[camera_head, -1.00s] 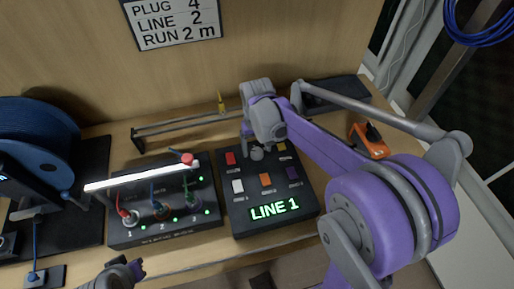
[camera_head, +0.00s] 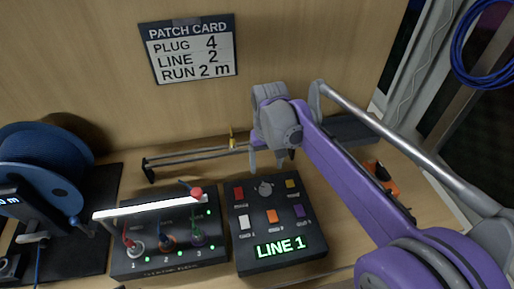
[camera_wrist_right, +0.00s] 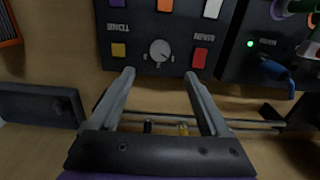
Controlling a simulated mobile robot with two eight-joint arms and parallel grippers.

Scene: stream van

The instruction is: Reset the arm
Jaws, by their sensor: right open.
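My right gripper (camera_head: 272,164) hangs above the back edge of the black control box (camera_head: 290,262), its two fingers apart and nothing between them. In the right wrist view, the open fingers (camera_wrist_right: 159,76) point towards the box's round grey knob (camera_wrist_right: 160,50), which is clear of the fingertips. The knob (camera_head: 264,189) also shows in the head view, just below the gripper. My purple and grey right arm reaches in from the lower right. The box's display (camera_head: 281,246) reads LINE 1. My left gripper is not in view.
A plug box (camera_head: 170,266) with cables and a white bar above it stands left of the control box. A blue cable reel (camera_head: 40,170) is at far left. A low rail (camera_head: 195,154) lies behind. An orange device (camera_head: 385,180) is partly hidden by my arm. A patch card (camera_head: 190,48) hangs on the wall.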

